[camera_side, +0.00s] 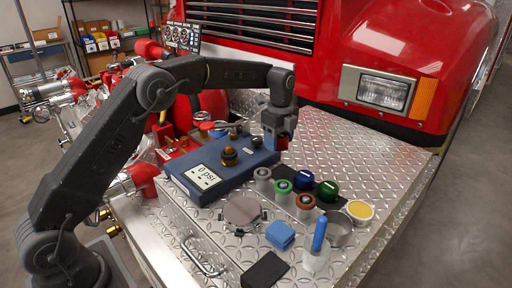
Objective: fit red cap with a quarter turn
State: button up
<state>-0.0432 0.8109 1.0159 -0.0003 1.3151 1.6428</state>
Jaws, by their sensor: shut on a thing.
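My gripper (281,134) points down over the right end of the blue pump panel (236,172). It is shut on the red cap (283,143), which shows as a small red piece at its fingertips. The jaws hide part of the cap. I cannot tell whether the cap touches anything below it. The panel carries a screen reading 0 psi (204,178), a brass fitting (229,156) and a smaller dark fitting (257,142). The cap is to the right of both fittings.
Blue (303,180) and green (328,190) caps stand with several ringed pieces right of the panel. The tread plate's right side (385,165) is clear.

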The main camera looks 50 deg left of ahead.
notch_tip(320, 180, up, 6)
send_over(229, 147)
jog(key=shift+w+d, duration=0.1)
jog(key=shift+w, duration=0.1)
jog(key=shift+s+f, duration=0.1)
jog(key=shift+s, duration=0.1)
jog(key=shift+f, duration=2.3)
jog(key=shift+f, duration=1.65)
jog(key=m, duration=0.4)
jog(key=shift+m, duration=0.4)
jog(key=shift+r+m, duration=0.1)
jog(key=shift+m, duration=0.3)
jog(key=m, duration=0.4)
